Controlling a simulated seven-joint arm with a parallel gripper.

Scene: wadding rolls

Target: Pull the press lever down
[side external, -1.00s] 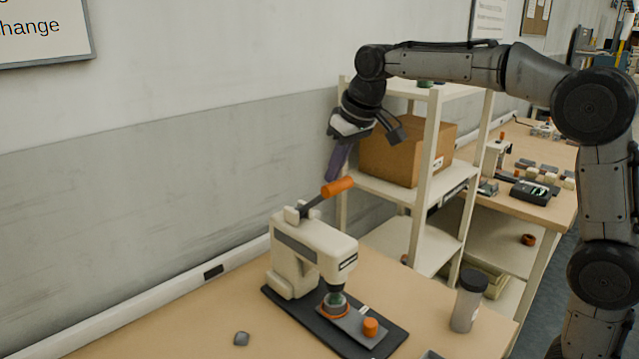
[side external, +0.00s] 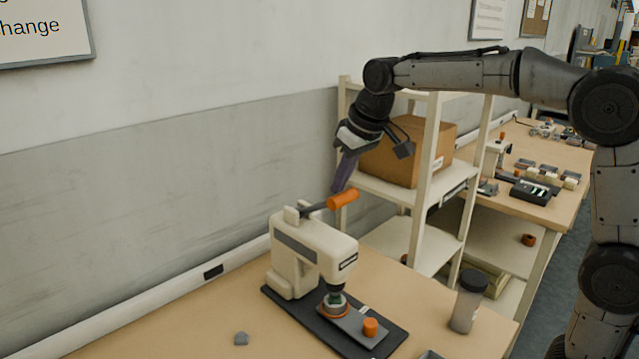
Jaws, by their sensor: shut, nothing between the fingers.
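The cream press (side external: 312,245) stands on a dark base plate on the table. Its lever (side external: 318,208) points up and to the right and ends in an orange handle (side external: 343,199). My gripper (side external: 342,186) is shut and empty, pointing down at the handle from above. Its fingertips are at or just above the top of the handle; I cannot tell whether they touch. Under the press ram sits an orange-rimmed round piece (side external: 334,309) on a grey slide with an orange knob (side external: 370,327).
A dark-lidded bottle (side external: 467,301) stands right of the press. A shelf rack (side external: 431,150) with a cardboard box (side external: 407,152) is close behind my gripper. The wall is behind the press.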

